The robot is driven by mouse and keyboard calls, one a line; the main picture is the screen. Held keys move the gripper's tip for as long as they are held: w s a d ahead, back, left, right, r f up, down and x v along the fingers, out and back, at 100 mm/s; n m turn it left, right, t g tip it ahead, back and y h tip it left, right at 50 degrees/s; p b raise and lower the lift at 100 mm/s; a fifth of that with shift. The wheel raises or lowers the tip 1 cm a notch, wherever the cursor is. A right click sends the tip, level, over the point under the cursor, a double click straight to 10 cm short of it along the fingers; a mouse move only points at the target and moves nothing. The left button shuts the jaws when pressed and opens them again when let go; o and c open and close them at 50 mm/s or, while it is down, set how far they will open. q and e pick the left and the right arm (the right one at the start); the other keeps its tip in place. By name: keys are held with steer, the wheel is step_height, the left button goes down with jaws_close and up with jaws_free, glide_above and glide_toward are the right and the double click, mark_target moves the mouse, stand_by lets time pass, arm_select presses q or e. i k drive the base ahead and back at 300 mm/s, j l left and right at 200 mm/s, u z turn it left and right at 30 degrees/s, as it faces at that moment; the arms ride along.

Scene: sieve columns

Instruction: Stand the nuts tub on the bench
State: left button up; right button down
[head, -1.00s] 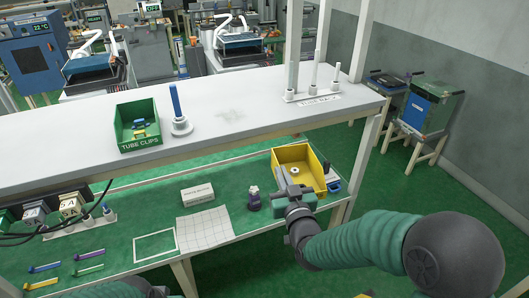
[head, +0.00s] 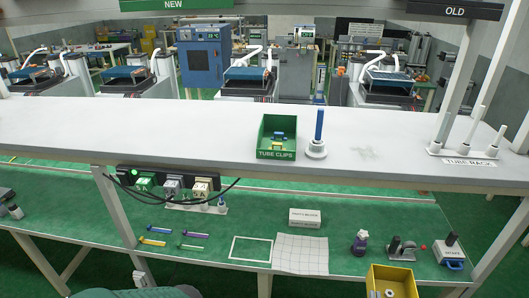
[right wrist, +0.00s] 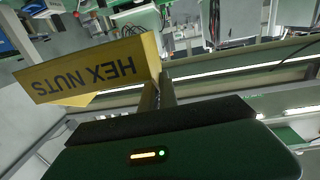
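The nuts tub (head: 391,281) is a yellow open box at the bottom edge of the head view, partly cut off, with a few pale nuts inside. It appears in front of the green bench (head: 345,225). In the right wrist view, the tub (right wrist: 90,70) shows its HEX NUTS label upside down in the picture. My right gripper (right wrist: 158,88) has its fingers at the tub's wall and appears shut on it; the exact contact is small. My right gripper is outside the head view. My left gripper is not in view; only a bit of my left arm shows at the bottom.
A white shelf (head: 200,135) spans above. The outlined square is empty.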

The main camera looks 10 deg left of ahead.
mark_target(252, 245)
steer(key=l+u, duration=0.2)
steer(key=u, duration=0.25)
steer(key=l+u, duration=0.2)
steer(key=u, duration=0.25)
steer(key=l+u, duration=0.2)
steer(key=u, duration=0.25)
steer(key=l+u, duration=0.2)
steer(key=u, duration=0.25)
steer(key=k+l+u, duration=0.2)
steer(key=l, duration=0.25)
steer(key=k+l+u, duration=0.15)
steer(key=l, duration=0.25)
steer(key=k+l+u, duration=0.2)
steer(key=l, duration=0.2)
steer(key=k+l+u, duration=0.15)
steer(key=i+l, duration=0.35)
steer(key=l, duration=0.3)
steer(key=i+l, duration=0.2)
steer(key=l, duration=0.1)
